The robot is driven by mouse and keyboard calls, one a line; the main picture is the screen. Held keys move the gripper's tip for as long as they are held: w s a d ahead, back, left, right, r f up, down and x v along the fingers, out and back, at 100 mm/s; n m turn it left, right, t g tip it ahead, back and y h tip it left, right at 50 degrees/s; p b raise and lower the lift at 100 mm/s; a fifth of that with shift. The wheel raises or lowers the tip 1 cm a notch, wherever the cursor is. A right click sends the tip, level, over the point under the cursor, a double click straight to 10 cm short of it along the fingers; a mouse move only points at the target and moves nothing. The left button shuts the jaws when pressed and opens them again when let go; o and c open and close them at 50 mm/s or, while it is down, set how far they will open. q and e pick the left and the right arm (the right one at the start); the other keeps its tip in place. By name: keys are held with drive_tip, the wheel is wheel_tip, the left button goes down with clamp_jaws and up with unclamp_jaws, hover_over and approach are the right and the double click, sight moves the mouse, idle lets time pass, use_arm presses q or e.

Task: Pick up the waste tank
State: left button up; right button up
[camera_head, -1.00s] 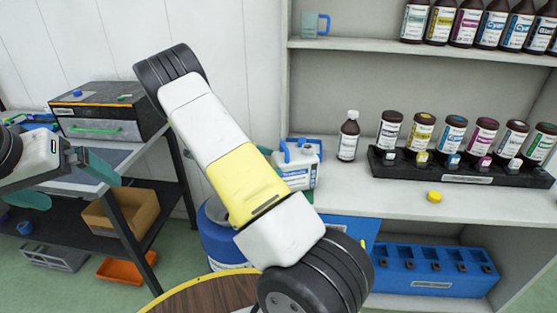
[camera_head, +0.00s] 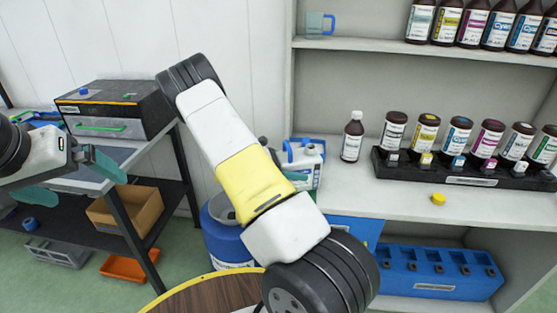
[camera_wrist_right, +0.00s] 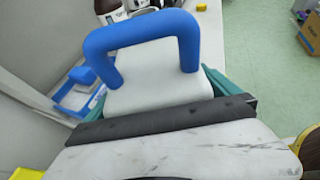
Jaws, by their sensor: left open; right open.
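The waste tank (camera_head: 305,170) is a white jug with a blue handle. In the head view it stands upright at the left end of the white counter, partly behind my right arm. In the right wrist view the tank (camera_wrist_right: 150,92) shows its white top and blue handle. My right gripper (camera_wrist_right: 155,85) is open, with a teal finger at each side of the tank; I cannot tell whether they touch it. In the head view my right arm hides this gripper. My left gripper (camera_head: 68,180) is open and empty at the left, by the dark side table.
Several ink bottles (camera_head: 456,135) stand in a black rack on the counter (camera_head: 400,200), with a yellow cap (camera_head: 438,198) in front. A blue barrel (camera_head: 228,245) is on the floor below. A brown box (camera_head: 130,210) sits on the side table's lower shelf.

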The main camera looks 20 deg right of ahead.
sight(295, 155)
drive_tip(key=shift+r, duration=0.1)
drive_tip(key=c, duration=1.9)
drive_tip(key=shift+r, duration=0.8)
wheel_tip(295, 155, up, 2)
drive_tip(key=s+a, duration=0.3)
drive_tip(key=s, duration=0.4)
drive_tip(key=s+a+r, duration=0.1)
drive_tip(key=s+a, duration=0.3)
drive_tip(key=s, duration=0.3)
drive_tip(key=shift+a+r, duration=0.15)
drive_tip(key=shift+a, duration=0.1)
